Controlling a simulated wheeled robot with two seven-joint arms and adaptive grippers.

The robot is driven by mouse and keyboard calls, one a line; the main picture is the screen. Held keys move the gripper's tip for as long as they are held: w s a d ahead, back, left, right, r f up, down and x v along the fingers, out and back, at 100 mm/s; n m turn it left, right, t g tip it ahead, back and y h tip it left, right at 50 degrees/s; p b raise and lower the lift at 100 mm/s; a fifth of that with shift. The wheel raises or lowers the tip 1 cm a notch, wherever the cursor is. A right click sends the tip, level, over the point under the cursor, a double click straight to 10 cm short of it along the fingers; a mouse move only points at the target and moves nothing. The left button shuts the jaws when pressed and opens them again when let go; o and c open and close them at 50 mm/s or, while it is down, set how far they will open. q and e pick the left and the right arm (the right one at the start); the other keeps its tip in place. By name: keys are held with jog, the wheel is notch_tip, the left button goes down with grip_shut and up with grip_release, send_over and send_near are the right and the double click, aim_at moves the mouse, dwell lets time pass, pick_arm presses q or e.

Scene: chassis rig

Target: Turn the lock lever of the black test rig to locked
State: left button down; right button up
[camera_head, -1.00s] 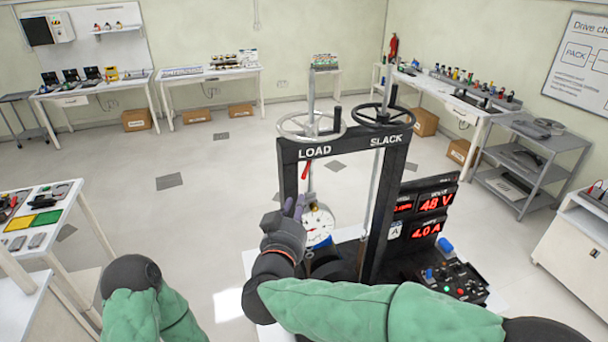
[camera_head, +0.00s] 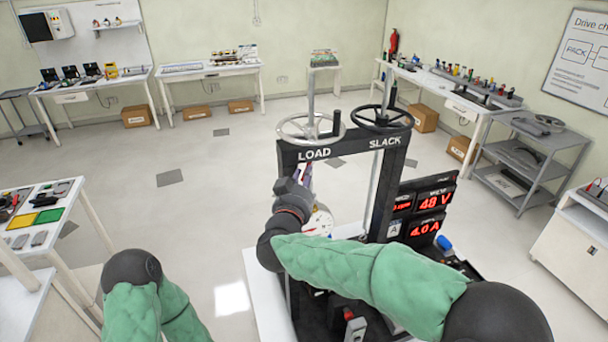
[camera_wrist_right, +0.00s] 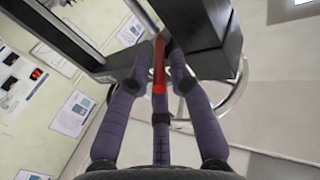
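The black test rig (camera_head: 283,235) stands on a white base in the middle of the head view, with LOAD and SLACK marked on its top beam. My right gripper (camera_head: 308,178) is raised at the LOAD side, just below the beam, and largely hides the red lever there. In the right wrist view, the red lever (camera_wrist_right: 159,68) runs between the two fingers of my right gripper (camera_wrist_right: 158,72). The fingertips lie close on either side of it; whether they touch it is unclear. My left gripper is outside the picture.
Two handwheels (camera_head: 381,119) sit on top of the rig. A dial gauge (camera_head: 318,224), partly covered by my right arm, is below the gripper. Red-lit displays (camera_head: 434,200) are at the right. A bench (camera_head: 95,210) stands at the left, with open floor between.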

jog(key=shift+w, duration=0.2)
grip_shut()
jog(key=shift+d, duration=0.1)
